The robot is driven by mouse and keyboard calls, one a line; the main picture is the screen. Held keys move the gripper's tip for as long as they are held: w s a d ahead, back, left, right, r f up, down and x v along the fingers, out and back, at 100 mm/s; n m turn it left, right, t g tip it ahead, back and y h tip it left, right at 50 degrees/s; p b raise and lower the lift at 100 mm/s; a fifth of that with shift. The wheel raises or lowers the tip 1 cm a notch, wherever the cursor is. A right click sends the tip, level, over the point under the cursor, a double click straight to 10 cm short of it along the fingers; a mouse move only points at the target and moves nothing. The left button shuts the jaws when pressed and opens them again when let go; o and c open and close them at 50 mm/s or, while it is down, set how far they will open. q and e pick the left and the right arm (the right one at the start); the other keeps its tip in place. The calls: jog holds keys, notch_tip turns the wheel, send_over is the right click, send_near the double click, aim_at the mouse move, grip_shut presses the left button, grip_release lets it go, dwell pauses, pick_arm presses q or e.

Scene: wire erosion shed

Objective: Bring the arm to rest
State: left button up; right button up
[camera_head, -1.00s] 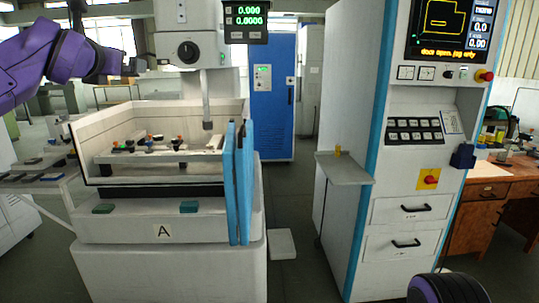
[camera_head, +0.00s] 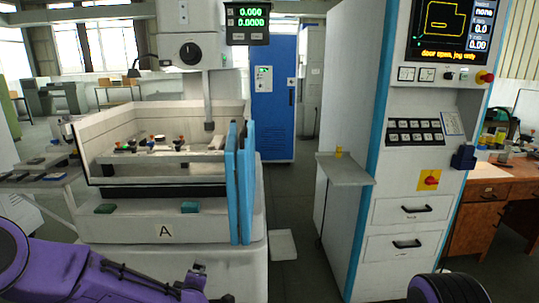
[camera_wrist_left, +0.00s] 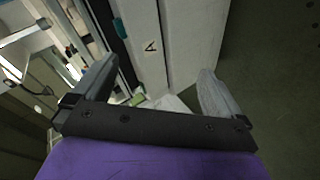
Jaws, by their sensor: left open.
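My left arm is purple and lies low across the bottom left of the head view, in front of the base of the machine marked A. The end of my left gripper (camera_head: 224,298) is at the bottom edge there, and its fingers are mostly cut off. In the left wrist view my left gripper (camera_wrist_left: 155,85) has its two grey fingers wide apart, with nothing between them. Beyond them are the machine's white front (camera_wrist_left: 185,40) and the dark floor. Of my right arm only a dark rounded part shows at the bottom right; its gripper is out of view.
The white machine (camera_head: 165,255) has an open tank (camera_head: 150,182) with small fixtures inside and an open blue door (camera_head: 244,180). A control cabinet (camera_head: 405,180) with a side shelf (camera_head: 343,172) stands at right. A wooden desk (camera_head: 480,215) is beyond it. Dark floor lies between machine and cabinet.

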pick_arm(q)
jog(key=s+a+f+m+g, duration=0.25)
jog(key=s+f+m, duration=0.25)
jog(key=s+f, duration=0.95)
jog(key=s+a+f+m+g, duration=0.1)
jog(key=s+a+f+g, duration=0.1)
jog(key=s, duration=0.6)
jog(key=s+a+f+m+g, duration=0.1)
jog(key=s+a+f+m, duration=0.1)
jog(key=s, duration=0.5)
jog(key=s+a+f+m+g, duration=0.1)
jog(key=s+a+f+g, duration=0.1)
jog(key=s, duration=0.6)
notch_tip(320, 180, down, 2)
jog(key=shift+s+a+f+g, duration=0.1)
jog(key=shift+s+a+g, duration=0.25)
jog(key=shift+a, duration=0.35)
jog(key=shift+w, duration=0.1)
